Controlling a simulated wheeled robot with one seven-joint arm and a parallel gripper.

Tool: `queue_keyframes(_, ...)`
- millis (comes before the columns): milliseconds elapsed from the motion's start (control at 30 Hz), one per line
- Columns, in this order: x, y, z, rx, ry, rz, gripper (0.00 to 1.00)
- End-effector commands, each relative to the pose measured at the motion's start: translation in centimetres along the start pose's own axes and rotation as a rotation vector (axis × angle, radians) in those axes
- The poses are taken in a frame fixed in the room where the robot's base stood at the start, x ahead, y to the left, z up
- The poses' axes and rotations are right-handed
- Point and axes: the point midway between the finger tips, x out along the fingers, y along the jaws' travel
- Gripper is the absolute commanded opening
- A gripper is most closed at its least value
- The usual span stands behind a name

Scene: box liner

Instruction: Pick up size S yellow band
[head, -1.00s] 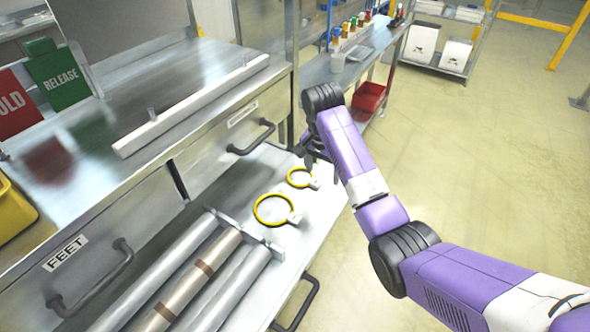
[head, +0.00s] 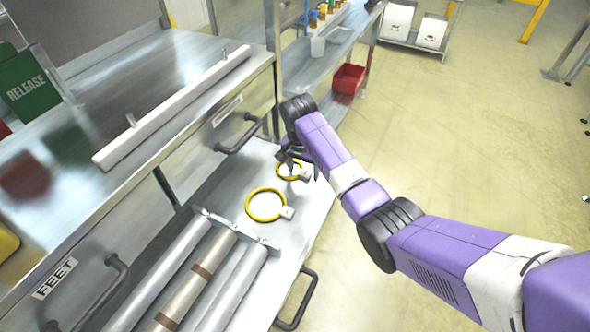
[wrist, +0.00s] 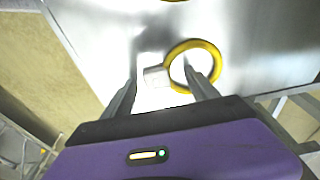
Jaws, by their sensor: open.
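A small yellow band (head: 281,175) with a pale tag lies flat in the open metal drawer (head: 300,222). A larger yellow band (head: 249,208) with a similar tag lies nearer the rollers. My gripper (head: 298,165) is open and empty over the small band and partly covers it. In the wrist view, the small band (wrist: 216,62) lies by the right finger, which overlaps the ring. Its tag (wrist: 155,76) shows between the fingers. The larger band (wrist: 174,1) is cut off at the top edge. Any size lettering is too small to read.
Several long rollers (head: 195,275) fill the front of the drawer. The bench (head: 95,105) with a white bar (head: 175,105) stands above and left. A closed drawer handle (head: 243,135) juts out close to my gripper. A red bin (head: 348,79) sits beyond. Floor at right is open.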

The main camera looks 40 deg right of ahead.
Motion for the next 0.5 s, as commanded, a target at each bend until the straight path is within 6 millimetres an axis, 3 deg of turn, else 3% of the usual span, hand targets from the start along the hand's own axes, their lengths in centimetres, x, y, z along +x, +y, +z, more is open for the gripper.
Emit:
queue_keyframes(233, 0.14, 0.00, 0.00, 0.000, 0.000, 0.000, 0.66)
queue_keyframes(500, 0.12, 0.00, 0.00, 0.000, 0.000, 0.000, 0.13)
